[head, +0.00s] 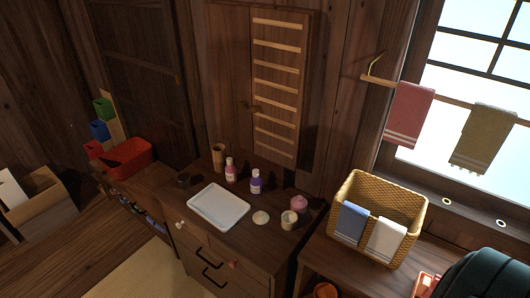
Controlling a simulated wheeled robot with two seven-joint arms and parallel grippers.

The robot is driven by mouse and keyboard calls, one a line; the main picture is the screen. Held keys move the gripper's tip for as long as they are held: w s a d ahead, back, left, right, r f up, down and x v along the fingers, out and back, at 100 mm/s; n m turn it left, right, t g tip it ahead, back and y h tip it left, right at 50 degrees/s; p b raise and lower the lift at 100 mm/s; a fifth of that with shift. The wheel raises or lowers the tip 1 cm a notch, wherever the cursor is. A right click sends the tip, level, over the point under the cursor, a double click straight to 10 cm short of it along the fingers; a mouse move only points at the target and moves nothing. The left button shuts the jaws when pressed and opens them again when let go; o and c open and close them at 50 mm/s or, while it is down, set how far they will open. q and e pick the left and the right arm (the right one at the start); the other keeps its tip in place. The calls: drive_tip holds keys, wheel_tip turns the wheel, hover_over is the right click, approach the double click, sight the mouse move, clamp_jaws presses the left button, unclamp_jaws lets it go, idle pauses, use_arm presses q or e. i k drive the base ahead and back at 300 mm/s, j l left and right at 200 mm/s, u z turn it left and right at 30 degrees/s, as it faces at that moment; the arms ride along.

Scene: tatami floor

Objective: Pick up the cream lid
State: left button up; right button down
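A cream lid (261,217) lies flat on the dark wooden cabinet top (245,236), right of a white tray (218,206). An open-looking cream jar (289,220) stands just right of the lid, apart from it. A pink jar with a knobbed top (299,204) stands behind the cream jar. Neither of my grippers shows in the head view.
A pink bottle (230,170), a purple bottle (256,182) and a wooden cup (218,156) stand behind the tray. A wicker basket (350,188) with towels over its rim stands to the right. A small dark cup (183,181) is at the left.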

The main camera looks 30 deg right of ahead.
sight(260, 218)
drive_tip(key=z, duration=1.2)
